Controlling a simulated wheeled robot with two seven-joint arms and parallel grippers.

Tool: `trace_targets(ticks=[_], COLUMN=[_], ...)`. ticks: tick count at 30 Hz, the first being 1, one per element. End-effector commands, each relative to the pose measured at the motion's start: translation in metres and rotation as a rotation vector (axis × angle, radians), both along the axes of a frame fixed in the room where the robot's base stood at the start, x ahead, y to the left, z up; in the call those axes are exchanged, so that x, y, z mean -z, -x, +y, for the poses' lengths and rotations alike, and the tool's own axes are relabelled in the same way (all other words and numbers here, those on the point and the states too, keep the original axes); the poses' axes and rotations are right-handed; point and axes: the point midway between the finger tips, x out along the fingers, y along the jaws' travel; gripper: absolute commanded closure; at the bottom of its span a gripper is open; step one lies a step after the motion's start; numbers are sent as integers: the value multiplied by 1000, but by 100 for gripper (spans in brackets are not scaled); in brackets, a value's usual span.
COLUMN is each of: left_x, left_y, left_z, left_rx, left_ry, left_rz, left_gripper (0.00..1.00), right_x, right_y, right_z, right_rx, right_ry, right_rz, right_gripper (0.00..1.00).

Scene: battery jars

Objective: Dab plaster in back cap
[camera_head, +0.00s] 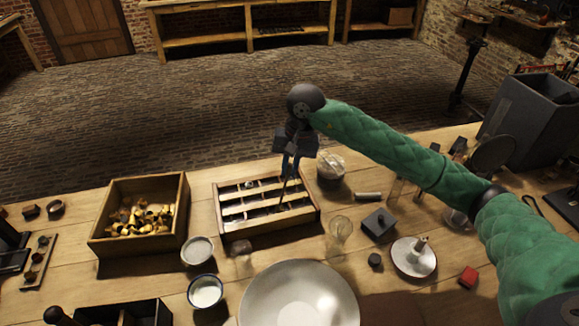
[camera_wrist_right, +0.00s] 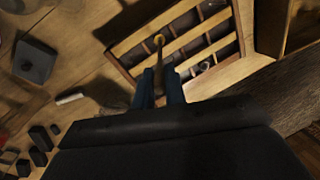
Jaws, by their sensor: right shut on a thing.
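My right gripper (camera_head: 290,158) is shut on a thin dark stick-like tool (camera_head: 284,190), pointing down into the wooden compartment tray (camera_head: 271,227). In the right wrist view, the blue fingers of the right gripper (camera_wrist_right: 160,85) hold the tool (camera_wrist_right: 159,62) between them. The tool's tip meets a small yellowish round piece (camera_wrist_right: 158,38) in the tray, perhaps a cap; I cannot tell whether they touch. A bowl of white stuff (camera_head: 206,291) stands at the front, with a bowl of greyish stuff (camera_head: 198,250) behind it. Which holds plaster is unclear. My left gripper is out of view.
A wooden box (camera_head: 101,228) of brass-coloured pieces stands left of the tray. A large white bowl (camera_head: 298,297) is in front. A glass (camera_head: 340,229), a round jar (camera_head: 330,167), a dark block (camera_head: 379,222) and a white dish (camera_head: 413,260) stand to the right.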

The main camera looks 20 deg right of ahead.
Motion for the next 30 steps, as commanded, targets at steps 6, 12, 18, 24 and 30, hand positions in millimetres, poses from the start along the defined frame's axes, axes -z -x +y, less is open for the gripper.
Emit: trace_targets(ticks=[6,12,18,24,30], left_x=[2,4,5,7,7], left_y=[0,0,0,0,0], left_z=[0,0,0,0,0], left_rx=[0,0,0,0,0], left_ry=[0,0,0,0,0], left_rz=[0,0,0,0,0], left_gripper=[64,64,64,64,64], right_x=[1,2,3,4,4], right_y=[0,0,0,0,0], right_z=[0,0,0,0,0], right_rx=[0,0,0,0,0], right_ry=[0,0,0,0,0], right_rz=[0,0,0,0,0], right_gripper=[100,100,100,100,100])
